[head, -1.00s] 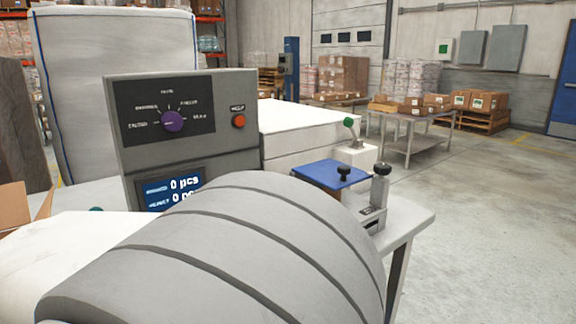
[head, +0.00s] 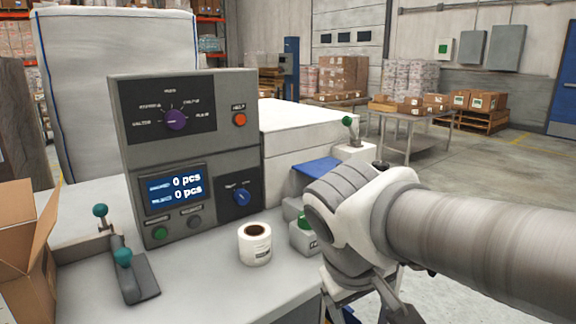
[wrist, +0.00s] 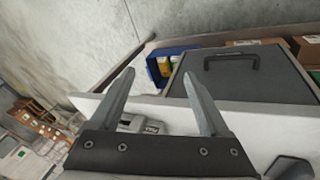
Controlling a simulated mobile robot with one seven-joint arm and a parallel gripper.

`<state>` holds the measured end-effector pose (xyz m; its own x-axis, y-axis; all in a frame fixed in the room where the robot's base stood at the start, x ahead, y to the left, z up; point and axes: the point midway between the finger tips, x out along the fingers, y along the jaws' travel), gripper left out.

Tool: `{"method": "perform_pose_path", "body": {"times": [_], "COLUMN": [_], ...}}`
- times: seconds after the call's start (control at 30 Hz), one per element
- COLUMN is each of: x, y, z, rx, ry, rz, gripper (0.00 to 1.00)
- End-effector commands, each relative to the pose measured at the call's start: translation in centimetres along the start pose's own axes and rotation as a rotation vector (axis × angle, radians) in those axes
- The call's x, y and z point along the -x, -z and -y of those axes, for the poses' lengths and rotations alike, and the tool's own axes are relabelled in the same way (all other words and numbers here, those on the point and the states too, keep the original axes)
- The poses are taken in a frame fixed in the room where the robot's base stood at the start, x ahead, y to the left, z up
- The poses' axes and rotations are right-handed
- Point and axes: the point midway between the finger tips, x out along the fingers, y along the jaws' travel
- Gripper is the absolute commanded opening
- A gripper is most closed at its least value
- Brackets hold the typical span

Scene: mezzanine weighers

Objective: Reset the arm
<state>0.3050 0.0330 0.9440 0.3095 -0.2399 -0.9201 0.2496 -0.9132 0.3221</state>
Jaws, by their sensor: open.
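My gripper (wrist: 160,88) is open in the wrist view, its two fingers spread apart with nothing between them. In the head view my arm reaches in from the right edge to the right end of the bench, and its wrist hides part of that end. In the wrist view the gripper faces a pale ledge with a blue bin (wrist: 158,66) holding yellow and green items, and a dark lid with a handle (wrist: 240,85).
On the bench stand a grey control panel (head: 222,160) with knobs and screen, a white label roll (head: 255,245), a teal-knobbed lever fixture (head: 135,278) and an open cardboard box (head: 25,255). A steel table (head: 410,122) stands behind. The floor (head: 500,185) at right is clear.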

Motion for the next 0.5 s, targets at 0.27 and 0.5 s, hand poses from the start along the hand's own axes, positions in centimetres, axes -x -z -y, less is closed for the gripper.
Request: {"method": "perform_pose_path", "body": {"times": [0.27,0.5], "x": [-0.3,2.0], "y": [-5.4,-6.2], "z": [-1.2,-2.0], "rx": [-0.258,-0.367], "ry": [0.166,0.212], "rz": [-0.126,-0.210], "gripper": [0.80,0.80]}}
